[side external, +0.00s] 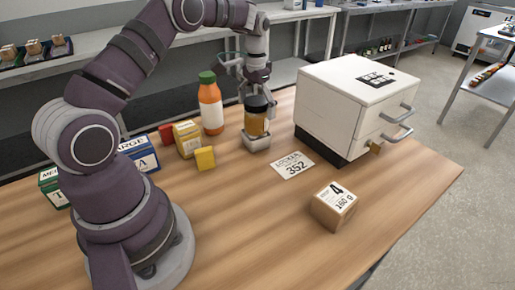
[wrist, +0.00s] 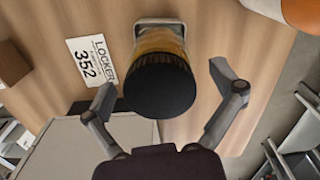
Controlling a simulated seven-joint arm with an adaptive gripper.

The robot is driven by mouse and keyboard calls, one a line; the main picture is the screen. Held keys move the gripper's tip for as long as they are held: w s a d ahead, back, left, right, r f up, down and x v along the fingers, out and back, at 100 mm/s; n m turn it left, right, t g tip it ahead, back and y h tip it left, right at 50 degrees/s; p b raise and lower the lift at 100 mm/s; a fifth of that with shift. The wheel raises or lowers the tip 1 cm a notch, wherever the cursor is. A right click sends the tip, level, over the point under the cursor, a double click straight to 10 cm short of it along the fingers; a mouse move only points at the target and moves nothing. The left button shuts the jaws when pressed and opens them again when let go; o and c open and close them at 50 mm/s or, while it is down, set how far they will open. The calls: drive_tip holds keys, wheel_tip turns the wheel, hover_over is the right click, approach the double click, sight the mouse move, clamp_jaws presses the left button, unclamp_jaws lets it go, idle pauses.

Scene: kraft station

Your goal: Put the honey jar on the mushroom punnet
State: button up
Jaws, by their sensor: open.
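The honey jar (side external: 257,122), amber with a black lid, appears to stand upright on the mushroom punnet (side external: 257,143), a small pale grey tray on the table. In the wrist view the jar (wrist: 160,85) shows mostly as its dark lid, with the punnet's pale rim (wrist: 160,21) behind it. My gripper (side external: 256,96) is just above and around the top of the jar. Its fingers are spread wide in the wrist view (wrist: 163,82), one on each side of the lid with gaps between. What lies inside the punnet is hidden by the jar.
A white drawer cabinet (side external: 352,100) stands close to the right of the jar. An orange bottle (side external: 210,108) and yellow boxes (side external: 187,139) stand to the left. A label card (side external: 293,165) and a cardboard box (side external: 334,207) are nearer the front. The front middle is clear.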

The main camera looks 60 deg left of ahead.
wheel_tip(320, 180, up, 10)
drive_tip(key=shift+w+f, duration=0.1)
drive_tip(key=shift+f, duration=0.1)
drive_tip(key=shift+r, duration=0.75)
drive_tip(key=s+d+r+m+t, duration=0.1)
drive_tip(key=s+d+r+t, duration=0.2)
drive_tip(key=s+d+r, duration=0.5)
drive_tip(key=s+d+f+t, duration=0.2)
drive_tip(key=s+d+f, duration=0.4)
drive_tip(key=s, duration=0.1)
drive_tip(key=shift+s+f+m+t, duration=0.3)
drive_tip(key=shift+s+f+m, duration=0.1)
